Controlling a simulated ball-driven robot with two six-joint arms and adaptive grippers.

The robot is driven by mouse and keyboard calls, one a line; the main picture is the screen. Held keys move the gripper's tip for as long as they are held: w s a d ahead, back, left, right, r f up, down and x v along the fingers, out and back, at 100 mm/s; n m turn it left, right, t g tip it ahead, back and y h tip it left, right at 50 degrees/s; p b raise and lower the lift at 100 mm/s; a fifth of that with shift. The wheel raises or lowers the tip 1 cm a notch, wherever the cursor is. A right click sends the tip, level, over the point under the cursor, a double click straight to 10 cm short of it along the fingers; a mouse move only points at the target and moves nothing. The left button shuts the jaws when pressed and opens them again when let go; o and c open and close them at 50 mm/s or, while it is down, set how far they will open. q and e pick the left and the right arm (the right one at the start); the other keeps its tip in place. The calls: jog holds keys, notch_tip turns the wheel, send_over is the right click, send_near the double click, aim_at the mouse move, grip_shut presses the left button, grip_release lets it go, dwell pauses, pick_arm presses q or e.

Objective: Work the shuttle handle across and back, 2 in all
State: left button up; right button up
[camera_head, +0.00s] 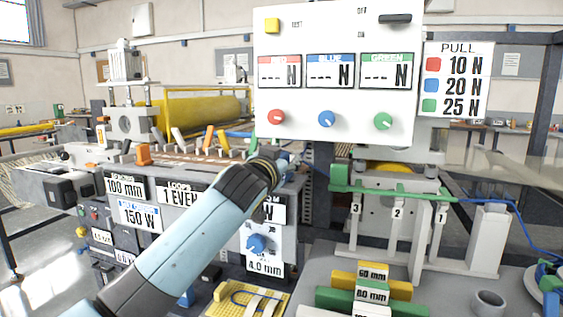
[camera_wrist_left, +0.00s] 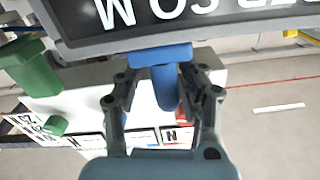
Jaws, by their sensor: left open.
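My left gripper (camera_head: 276,160) is at the far end of my pale blue arm, over the bench's right end in the head view; its fingers are mostly hidden there. In the left wrist view my left gripper (camera_wrist_left: 162,82) is open, with one dark finger on each side of a blue peg-like handle (camera_wrist_left: 165,88). The handle appears to be the shuttle handle. It sticks out from a blue block (camera_wrist_left: 160,54) at a dark lettered edge. The fingers are around it, not closed on it; whether they touch it is unclear. My right gripper does not show.
A white panel (camera_head: 335,115) with displays and knobs stands just behind and right of my arm. A green bar (camera_head: 390,190) on numbered posts is to the right. The bench (camera_head: 120,255) is crowded.

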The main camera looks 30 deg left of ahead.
pick_arm(q)
jog(key=v, duration=1.1)
jog(key=shift+s, duration=0.35)
jog(key=shift+d, duration=0.1)
